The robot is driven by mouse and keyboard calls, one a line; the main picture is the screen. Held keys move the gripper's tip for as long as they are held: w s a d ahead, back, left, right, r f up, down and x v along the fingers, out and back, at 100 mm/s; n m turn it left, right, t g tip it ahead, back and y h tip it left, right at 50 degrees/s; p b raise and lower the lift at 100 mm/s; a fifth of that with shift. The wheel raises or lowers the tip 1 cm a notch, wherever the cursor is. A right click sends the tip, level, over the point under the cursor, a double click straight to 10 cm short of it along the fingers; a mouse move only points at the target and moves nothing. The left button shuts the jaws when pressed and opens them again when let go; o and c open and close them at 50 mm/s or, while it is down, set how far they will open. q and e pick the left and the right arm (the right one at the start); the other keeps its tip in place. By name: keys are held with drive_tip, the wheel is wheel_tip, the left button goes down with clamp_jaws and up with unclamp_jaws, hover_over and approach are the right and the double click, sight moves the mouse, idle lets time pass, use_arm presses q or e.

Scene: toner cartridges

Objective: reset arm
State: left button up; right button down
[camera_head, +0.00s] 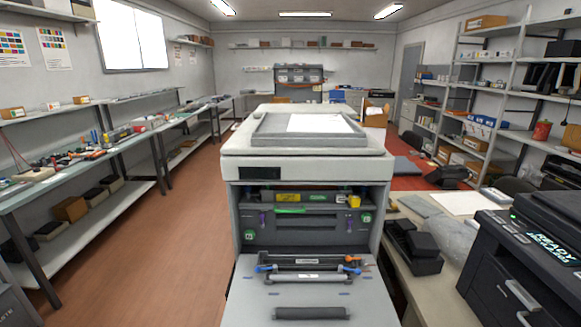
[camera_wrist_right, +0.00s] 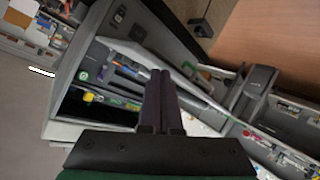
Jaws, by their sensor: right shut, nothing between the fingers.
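My right gripper (camera_wrist_right: 161,75) shows in the right wrist view with its two dark fingers together and nothing between them. Neither gripper shows in the head view. In the head view a grey printer (camera_head: 308,166) stands in the middle with its front open and its front flap (camera_head: 248,290) folded down. A cartridge-like unit with blue and orange ends (camera_head: 308,276) lies on the flap. The printer also shows tilted in the right wrist view (camera_wrist_right: 75,72), beyond the fingers. The left gripper is out of view.
A black printer (camera_head: 530,255) stands on a bench at the right, beside a black tray-like item (camera_head: 412,248). Shelves (camera_head: 490,90) line the right wall. A long workbench (camera_head: 95,155) runs along the left. The brown floor (camera_head: 170,250) between it and the middle printer is clear.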

drive_tip(key=s+a+m+g+h, duration=0.2)
drive_tip(key=s+m+g+h, duration=0.15)
drive_tip(key=s, duration=0.35)
drive_tip(key=s+a+m+g+h, duration=0.2)
drive_tip(key=s+m+g, duration=0.25)
drive_tip(key=s, duration=0.35)
drive_tip(key=s+f+g+b, duration=0.1)
drive_tip(key=s+f, duration=0.1)
drive_tip(key=f, duration=1.2)
drive_tip(key=s+f+g, duration=0.1)
drive_tip(key=s+f, duration=0.1)
drive_tip(key=f, duration=1.1)
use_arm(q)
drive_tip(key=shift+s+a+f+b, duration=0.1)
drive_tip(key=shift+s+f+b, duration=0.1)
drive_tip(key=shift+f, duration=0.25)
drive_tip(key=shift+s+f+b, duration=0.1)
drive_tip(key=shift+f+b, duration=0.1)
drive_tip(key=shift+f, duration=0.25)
use_arm(e)
drive_tip(key=s+d+f, duration=0.2)
drive_tip(key=s+f, duration=1.1)
drive_tip(key=s, duration=0.2)
drive_tip(key=shift+s+d+g, duration=0.3)
drive_tip(key=shift+s+g, duration=0.05)
drive_tip(key=shift+g, duration=0.05)
